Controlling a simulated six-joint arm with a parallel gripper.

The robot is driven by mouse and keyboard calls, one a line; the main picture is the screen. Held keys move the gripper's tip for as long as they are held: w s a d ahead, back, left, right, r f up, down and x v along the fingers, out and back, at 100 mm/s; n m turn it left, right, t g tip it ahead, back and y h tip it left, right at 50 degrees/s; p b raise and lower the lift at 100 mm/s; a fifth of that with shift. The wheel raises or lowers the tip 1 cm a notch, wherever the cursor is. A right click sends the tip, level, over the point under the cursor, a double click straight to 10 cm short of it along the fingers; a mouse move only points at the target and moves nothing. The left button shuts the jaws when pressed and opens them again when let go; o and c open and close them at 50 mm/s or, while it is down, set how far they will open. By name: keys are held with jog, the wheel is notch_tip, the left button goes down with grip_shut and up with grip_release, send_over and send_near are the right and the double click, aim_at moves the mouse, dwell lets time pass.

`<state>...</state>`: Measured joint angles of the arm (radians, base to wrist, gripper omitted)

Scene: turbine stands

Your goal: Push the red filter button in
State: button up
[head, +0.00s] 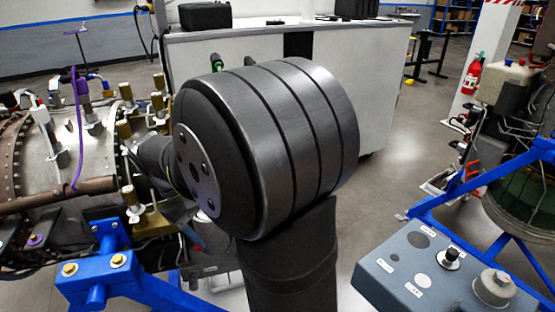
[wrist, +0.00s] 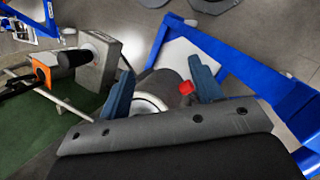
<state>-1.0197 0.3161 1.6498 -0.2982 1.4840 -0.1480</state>
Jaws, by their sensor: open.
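In the wrist view my gripper (wrist: 161,68) is open, with its two blue fingers apart and nothing held between them. The small red button (wrist: 186,88) shows between the fingers, close beside the right one. It sits by a grey cylindrical body (wrist: 163,88) with a pale metal ring, partly hidden by my gripper's base. I cannot tell whether a finger touches the button or how far it stands out. In the head view my own dark arm covers the middle, and the button cannot be made out there.
Blue stand frame bars (wrist: 225,68) run close to the right finger. A grey box with an orange-and-black fitting (wrist: 42,75) lies to the left. In the head view a turbine (head: 60,150) stands left and a grey control panel (head: 405,275) front right. Open floor (head: 385,180) lies between.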

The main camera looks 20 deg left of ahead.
jog(key=shift+s+f, duration=0.1)
jog(key=c, duration=0.7)
jog(key=s+f+n+t+h, duration=0.1)
jog(key=s+d+f+n+t+h, duration=0.1)
jog(key=s+d+f+n, duration=0.1)
jog(key=s+n, duration=0.1)
jog(key=shift+f+t+h, duration=0.35)
jog(key=shift+t+h, duration=0.05)
grip_shut()
jog(key=s+a+f+n+t+y, duration=0.2)
jog(key=s+n+t+y, duration=0.3)
jog(key=n, duration=0.4)
jog(key=s+a+f+n+t+y, duration=0.1)
jog(key=s+f+n+t+y, duration=0.2)
jog(key=s+n+t+y, duration=0.2)
jog(key=shift+s+a+f+n+t, duration=0.35)
jog(key=shift+s+n+t, duration=1.45)
jog(key=shift+n, duration=1)
jog(key=shift+w, duration=0.15)
